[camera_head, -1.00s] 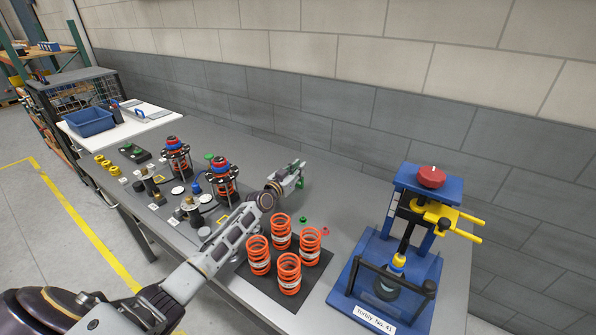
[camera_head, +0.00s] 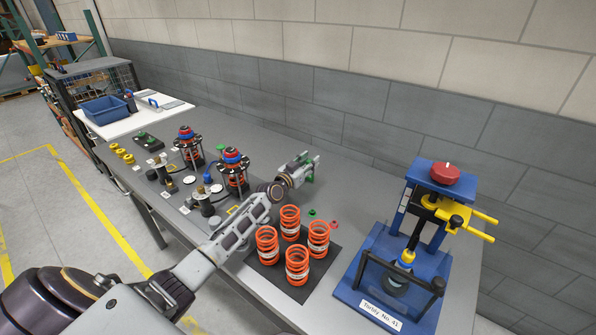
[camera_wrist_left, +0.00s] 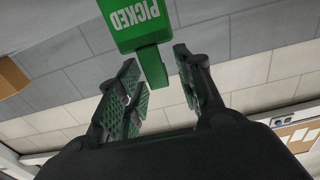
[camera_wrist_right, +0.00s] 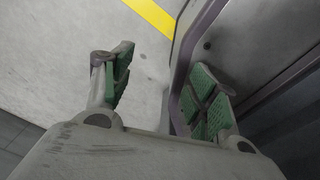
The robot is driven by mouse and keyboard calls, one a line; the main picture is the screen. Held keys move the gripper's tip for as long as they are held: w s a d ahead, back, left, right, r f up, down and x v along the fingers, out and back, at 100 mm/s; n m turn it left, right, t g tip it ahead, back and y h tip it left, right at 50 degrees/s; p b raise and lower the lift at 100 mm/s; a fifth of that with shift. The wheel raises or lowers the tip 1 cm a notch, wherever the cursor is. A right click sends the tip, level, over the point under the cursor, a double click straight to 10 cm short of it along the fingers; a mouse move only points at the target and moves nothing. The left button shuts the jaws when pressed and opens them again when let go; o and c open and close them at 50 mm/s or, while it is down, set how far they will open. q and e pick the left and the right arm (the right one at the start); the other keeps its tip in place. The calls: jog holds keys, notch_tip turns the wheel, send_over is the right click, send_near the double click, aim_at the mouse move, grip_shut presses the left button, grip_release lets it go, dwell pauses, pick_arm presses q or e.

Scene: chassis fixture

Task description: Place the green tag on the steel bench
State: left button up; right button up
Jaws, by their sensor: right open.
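The green tag (camera_wrist_left: 140,20), lettered PICKED, shows at the top of the left wrist view, its lettering upside down there. Its narrow green stem lies between the fingertips of my left gripper (camera_wrist_left: 158,75). The wall, not the bench, shows behind the tag in the wrist view. My right gripper (camera_wrist_right: 160,85) is open and empty, with floor behind it. It is not visible in the head view.
Orange springs (camera_head: 297,265) stand on a dark mat in front of the left gripper. A blue press (camera_head: 420,230) stands to the right. Two spring assemblies (camera_head: 235,170) and small parts fill the left. Small green (camera_head: 312,212) and red (camera_head: 333,223) pieces lie near the springs.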

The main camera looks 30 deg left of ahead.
pick_arm(q)
jog(key=shift+s+a, duration=0.1)
jog(key=shift+s, duration=1.15)
jog(key=shift+s+a, duration=0.2)
jog(key=shift+s, duration=0.7)
jog(key=shift+s+a, duration=0.15)
jog(key=shift+s, duration=0.65)
jog(key=shift+s+a, duration=0.1)
jog(key=shift+s, duration=0.7)
jog(key=shift+s+a, duration=0.1)
jog(key=shift+s, duration=0.85)
jog(key=shift+s+a, duration=0.1)
jog(key=shift+s, duration=0.55)
jog(key=shift+s+a+r, duration=0.1)
jog(key=shift+s, duration=0.5)
pick_arm(e)
jog(key=shift+s+a+r, duration=0.2)
jog(key=shift+s+a, duration=0.25)
jog(key=shift+s, duration=0.15)
jog(key=shift+w, duration=0.15)
